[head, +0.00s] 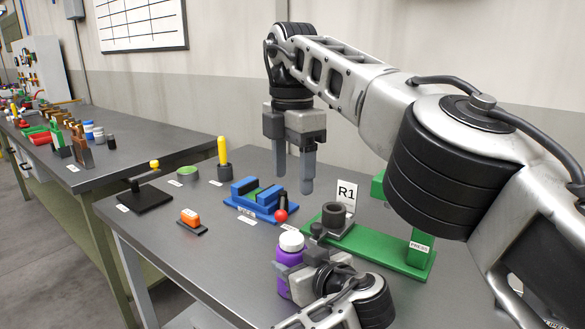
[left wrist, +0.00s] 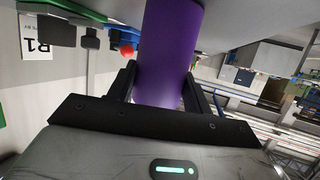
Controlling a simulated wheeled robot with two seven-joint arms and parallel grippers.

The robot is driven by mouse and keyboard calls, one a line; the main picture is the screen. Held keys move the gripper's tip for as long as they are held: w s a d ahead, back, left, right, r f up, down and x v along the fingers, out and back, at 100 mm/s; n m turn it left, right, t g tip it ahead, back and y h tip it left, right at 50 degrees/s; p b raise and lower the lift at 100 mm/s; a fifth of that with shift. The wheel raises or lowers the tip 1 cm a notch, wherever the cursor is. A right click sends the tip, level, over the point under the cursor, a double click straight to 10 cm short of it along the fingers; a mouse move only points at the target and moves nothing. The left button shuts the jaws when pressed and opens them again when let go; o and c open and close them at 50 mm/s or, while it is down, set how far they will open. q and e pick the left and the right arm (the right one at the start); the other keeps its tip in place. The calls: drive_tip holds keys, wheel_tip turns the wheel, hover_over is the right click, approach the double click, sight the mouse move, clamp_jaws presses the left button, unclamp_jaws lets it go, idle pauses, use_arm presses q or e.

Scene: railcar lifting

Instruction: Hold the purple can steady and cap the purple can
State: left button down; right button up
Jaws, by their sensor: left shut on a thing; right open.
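The purple can (head: 288,257) stands upright near the front edge of the table, with a white cap (head: 291,241) on its top; I cannot tell how firmly the cap sits. My left gripper (head: 292,277) is shut on the can's side from the right and hides part of it. In the left wrist view the can (left wrist: 168,45) lies between both fingers of the left gripper (left wrist: 163,80), and its top is not visible there. My right gripper (head: 293,178) is open and empty, pointing down, above and behind the can, over the blue fixture.
Right of the can is a green press base (head: 375,248) with a dark cylinder and an R1 sign (head: 346,194). Behind are a blue fixture (head: 258,197), a red ball (head: 281,215) and a yellow-handled tool (head: 223,153).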

use_arm(q)
drive_tip(key=c, duration=0.6)
unclamp_jaws()
drive_tip(key=shift+o, duration=0.2)
drive_tip(key=shift+s+d+r+p, duration=0.25)
drive_tip(key=shift+s+d+p, duration=0.05)
drive_tip(key=shift+s, duration=0.1)
drive_tip(key=p+v, duration=0.4)
drive_tip(key=v, duration=1.1)
drive_tip(key=shift+f, duration=0.1)
